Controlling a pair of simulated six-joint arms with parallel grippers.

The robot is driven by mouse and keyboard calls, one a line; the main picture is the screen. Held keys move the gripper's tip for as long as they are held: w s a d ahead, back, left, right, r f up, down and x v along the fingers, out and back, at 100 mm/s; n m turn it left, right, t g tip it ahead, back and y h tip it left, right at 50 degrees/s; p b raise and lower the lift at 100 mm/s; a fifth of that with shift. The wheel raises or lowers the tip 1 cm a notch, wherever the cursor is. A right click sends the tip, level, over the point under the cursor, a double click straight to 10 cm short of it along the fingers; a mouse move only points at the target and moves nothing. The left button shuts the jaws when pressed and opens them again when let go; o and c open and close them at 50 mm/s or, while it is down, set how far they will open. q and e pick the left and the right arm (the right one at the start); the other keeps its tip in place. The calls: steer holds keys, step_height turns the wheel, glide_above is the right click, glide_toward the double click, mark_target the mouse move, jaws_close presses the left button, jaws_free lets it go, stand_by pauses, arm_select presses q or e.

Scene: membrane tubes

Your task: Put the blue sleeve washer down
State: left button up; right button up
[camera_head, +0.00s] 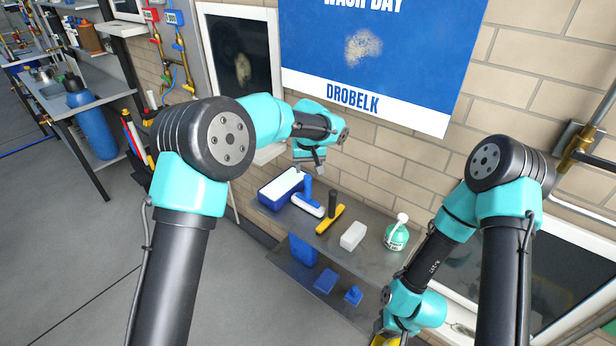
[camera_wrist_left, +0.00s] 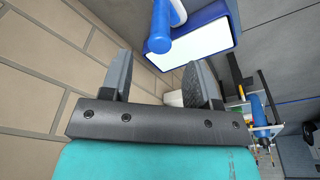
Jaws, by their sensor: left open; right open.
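The blue sleeve washer (camera_head: 307,204) sits on the grey upper shelf, its white sleeve down and its blue handle standing up. It is at the right side of a blue box with a white top (camera_head: 284,188). In the left wrist view the washer's blue handle (camera_wrist_left: 172,45) points toward the camera, beyond the fingertips. My left gripper (camera_head: 319,163) is open and empty above the washer, apart from it; its two dark fingers show in the left wrist view (camera_wrist_left: 158,82). My right gripper (camera_head: 379,325) is low at the bottom edge, mostly cut off, with its fingers hard to make out.
On the upper shelf (camera_head: 366,262) stand a yellow tool with a black handle (camera_head: 330,214), a white block (camera_head: 353,235) and a green-white bottle (camera_head: 397,234). Blue items (camera_head: 325,281) lie on the lower shelf. A brick wall rises behind.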

arm_select(q)
steer(key=shift+s+r, duration=0.15)
steer(key=shift+r, duration=0.65)
steer(key=shift+s+r, duration=0.1)
steer(key=shift+r, duration=0.7)
steer(key=a+f+h, duration=0.2)
steer(key=a+f, duration=0.4)
steer(key=s+a+f+g+h, duration=0.1)
steer(key=s+a+f, duration=0.35)
steer(key=f, duration=0.45)
steer(key=s+a+f, duration=0.3)
steer(key=s+f, duration=0.3)
steer(key=f, duration=0.3)
steer(key=s+a+f, duration=0.3)
steer(key=s, duration=0.5)
steer(key=s+a+f, duration=0.3)
steer(key=s, duration=0.6)
steer(key=s+a+f+h, duration=0.1)
steer(key=s+a+f, duration=0.2)
steer(key=s, duration=0.5)
steer(key=shift+s+f+n, duration=0.3)
steer(key=shift+s+f, duration=0.1)
steer(key=shift+f, duration=0.2)
steer(key=shift+o, duration=0.4)
